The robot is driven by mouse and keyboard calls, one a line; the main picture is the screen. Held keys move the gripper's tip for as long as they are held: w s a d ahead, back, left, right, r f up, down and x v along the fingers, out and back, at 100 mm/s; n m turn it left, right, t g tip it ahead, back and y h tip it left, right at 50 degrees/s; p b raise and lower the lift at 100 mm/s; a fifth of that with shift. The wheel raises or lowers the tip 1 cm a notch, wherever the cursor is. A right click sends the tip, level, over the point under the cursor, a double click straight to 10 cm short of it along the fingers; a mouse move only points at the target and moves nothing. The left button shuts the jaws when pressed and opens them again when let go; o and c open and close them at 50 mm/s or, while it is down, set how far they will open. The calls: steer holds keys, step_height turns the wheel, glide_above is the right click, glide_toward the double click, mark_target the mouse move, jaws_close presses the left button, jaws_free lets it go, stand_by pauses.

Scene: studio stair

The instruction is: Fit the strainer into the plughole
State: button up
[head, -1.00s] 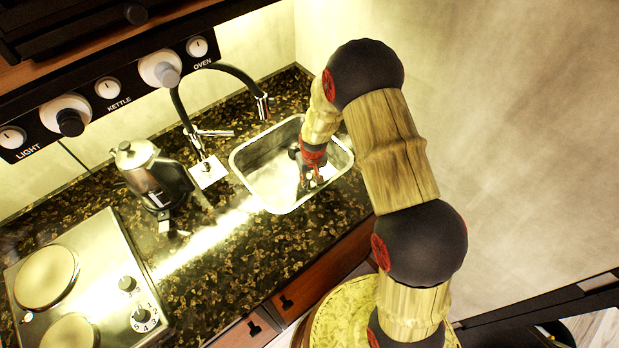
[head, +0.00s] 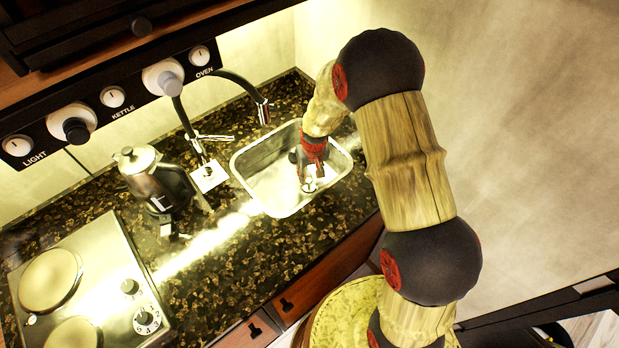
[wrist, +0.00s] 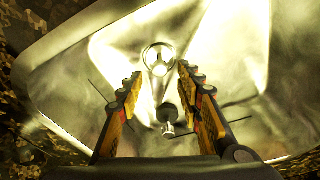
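The steel sink basin (head: 262,187) is in the middle of the head view, and my gripper (head: 306,176) reaches down into it. In the wrist view my gripper (wrist: 159,76) has its two fingers apart, with a clear gap between the tips. A small dark disc with a bright knob (wrist: 167,118), perhaps the strainer, appears between the fingers, touching neither. Its height above the basin is unclear.
A black tap (head: 235,75) arches behind the basin. A steel kettle (head: 150,180) and a hob (head: 75,290) stand on the speckled counter (head: 235,270) to the left. The basin walls surround my gripper closely.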

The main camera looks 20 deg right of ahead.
steer(key=s+r+t, duration=0.1)
steer(key=s+r, duration=0.4)
steer(key=r, duration=0.9)
steer(key=s+r+t, duration=0.1)
steer(key=s+r, duration=0.3)
steer(key=r, duration=0.9)
steer(key=s+r+t, duration=0.1)
steer(key=s+r, duration=0.4)
steer(key=s, duration=0.4)
steer(key=s+r, duration=0.6)
steer(key=s, duration=0.4)
steer(key=shift+t+p, duration=0.4)
steer(key=shift+r, duration=0.1)
